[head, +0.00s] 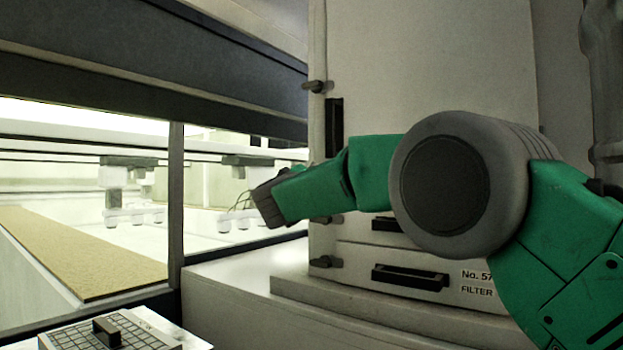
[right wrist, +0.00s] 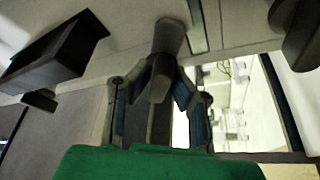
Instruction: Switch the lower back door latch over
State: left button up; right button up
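My right arm comes in from the right in the head view and crosses in front of the cabinet (head: 430,70). The dark end (head: 268,205) of its green wrist lies past the cabinet's left edge; the fingers are not clear there. In the right wrist view my right gripper (right wrist: 163,75) has its two blue-padded fingers on either side of a grey latch handle (right wrist: 168,38), seemingly touching it. On the cabinet's left edge are an upper latch (head: 317,86), one just under my wrist (head: 329,219) and a lowest one (head: 325,262). I cannot tell which is gripped. My left gripper is out of view.
A filter drawer with a black handle (head: 410,277) is low on the cabinet. A dark handle (right wrist: 55,55) juts out in the right wrist view. The lit tunnel with a brown belt (head: 80,250) lies left. A keypad panel (head: 110,332) is at the bottom left.

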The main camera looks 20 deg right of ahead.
jog(key=shift+o, duration=1.3)
jog(key=shift+w+f, duration=0.1)
jog(key=shift+f, duration=0.15)
jog(key=shift+w+a, duration=0.1)
jog(key=shift+r, duration=0.1)
jog(key=v, duration=0.7)
jog(key=shift+a, duration=0.3)
jog(key=shift+f, duration=0.25)
